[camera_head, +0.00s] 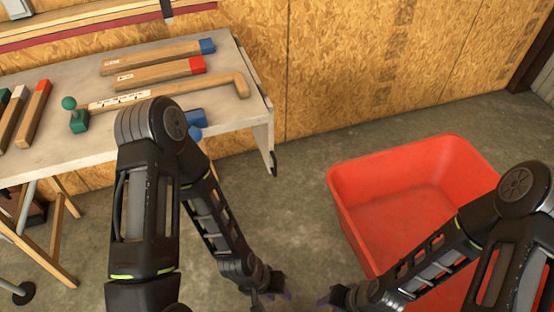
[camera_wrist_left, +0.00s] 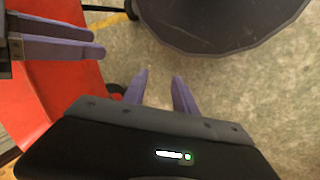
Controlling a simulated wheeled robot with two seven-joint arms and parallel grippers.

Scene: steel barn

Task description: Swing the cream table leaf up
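The cream table leaf (camera_head: 264,148) hangs down at the right end of the pale workbench (camera_head: 225,112) in the head view, with a dark fitting at its lower corner. My left gripper (camera_head: 268,291) is low over the floor, to the right of the bench and apart from the leaf. In the left wrist view its two purple fingers (camera_wrist_left: 160,76) are apart with nothing between them. My right gripper (camera_head: 335,299) is near it, by the red bin. Its fingers also show in the left wrist view (camera_wrist_left: 99,42), but their gap is unclear.
A red bin (camera_head: 345,193) stands on the concrete floor at the right. The bench carries several wooden bars with coloured ends, a wooden stick (camera_head: 170,90) and a green block with a ball (camera_head: 78,120). Floor between the leaf and bin is clear.

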